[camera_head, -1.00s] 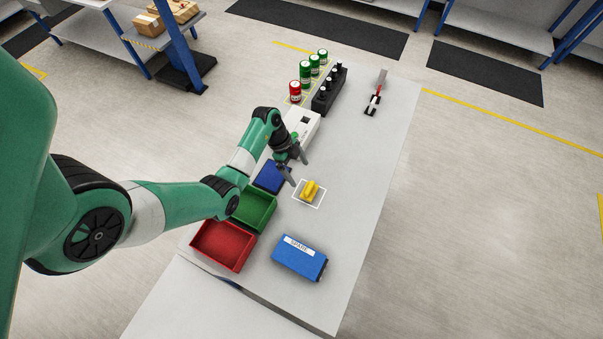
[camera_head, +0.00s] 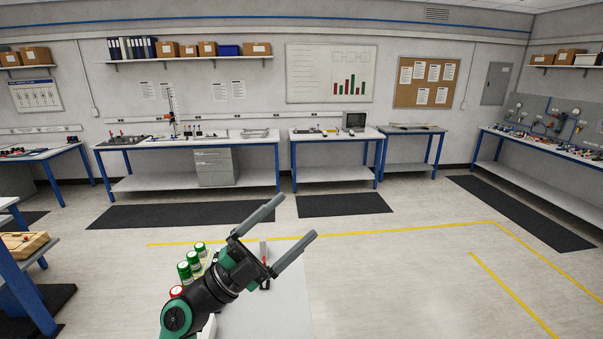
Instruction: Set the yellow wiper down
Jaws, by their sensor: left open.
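The yellow wiper is outside the present view, which looks out over the room. My left gripper (camera_head: 299,217) is raised in the lower middle of the head view, pointing up and to the right. Its two grey fingers are wide apart with nothing between them. The white table (camera_head: 280,312) shows only in part below and behind the gripper. My right gripper is not in view.
Several cans with green lids (camera_head: 193,257) and a can with a red lid (camera_head: 176,291) stand left of my gripper. Workbenches (camera_head: 190,145) line the far wall. Open floor (camera_head: 400,275) lies to the right.

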